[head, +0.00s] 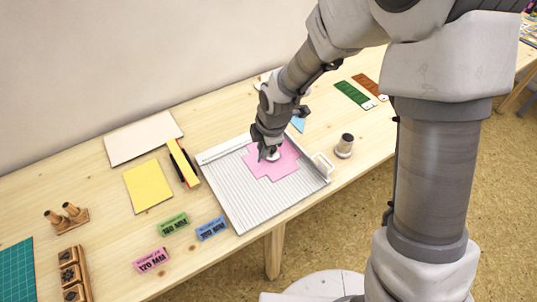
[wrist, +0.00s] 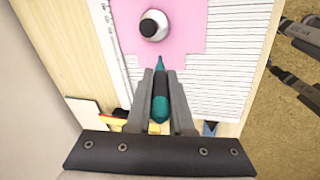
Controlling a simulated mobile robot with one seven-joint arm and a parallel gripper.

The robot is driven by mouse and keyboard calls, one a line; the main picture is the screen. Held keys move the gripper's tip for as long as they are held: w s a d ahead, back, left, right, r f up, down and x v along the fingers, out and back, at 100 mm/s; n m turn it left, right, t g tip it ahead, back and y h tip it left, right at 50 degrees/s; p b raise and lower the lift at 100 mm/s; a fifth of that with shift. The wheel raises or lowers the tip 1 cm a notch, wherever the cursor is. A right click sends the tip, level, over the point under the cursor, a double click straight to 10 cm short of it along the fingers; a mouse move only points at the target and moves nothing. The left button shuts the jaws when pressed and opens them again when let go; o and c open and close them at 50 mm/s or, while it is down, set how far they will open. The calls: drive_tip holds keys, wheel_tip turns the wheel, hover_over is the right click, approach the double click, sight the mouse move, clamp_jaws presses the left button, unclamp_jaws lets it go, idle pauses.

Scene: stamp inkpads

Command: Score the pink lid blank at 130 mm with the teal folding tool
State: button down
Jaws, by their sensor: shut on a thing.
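The pink lid blank (head: 282,163) lies flat on the white grooved scoring board (head: 238,208). It also shows in the wrist view (wrist: 190,35), with a round weight with a dark knob (wrist: 153,25) standing on it. My gripper (head: 264,154) is over the blank in the head view. In the wrist view my gripper (wrist: 160,85) is shut on the teal folding tool (wrist: 160,108). The tool's tip points to the blank's near edge, close to the weight. I cannot tell whether the tip touches the blank.
Pink (head: 151,261), green (head: 173,225) and blue (head: 211,228) label blocks stand left of the board. The pink one seems to read 120 MM. Yellow card (head: 149,187) and a cream sheet (head: 143,138) lie behind. Another knobbed piece (head: 345,146) stands right of the board.

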drive_tip(key=w+a, duration=0.3)
drive_tip(key=w, duration=0.1)
drive_tip(key=s+d, duration=0.5)
drive_tip(key=s, duration=0.2)
idle(0.3)
drive_tip(key=shift+w+d+p, duration=0.1)
drive_tip(key=shift+p, duration=0.25)
drive_tip(key=shift+f+b, duration=0.6)
drive_tip(key=shift+f, duration=0.1)
idle(1.4)
drive_tip(key=shift+w, duration=0.1)
drive_tip(key=shift+w+a, duration=0.65)
drive_tip(key=shift+w, duration=0.1)
drive_tip(key=shift+w+a, duration=0.6)
drive_tip(key=shift+w, duration=0.15)
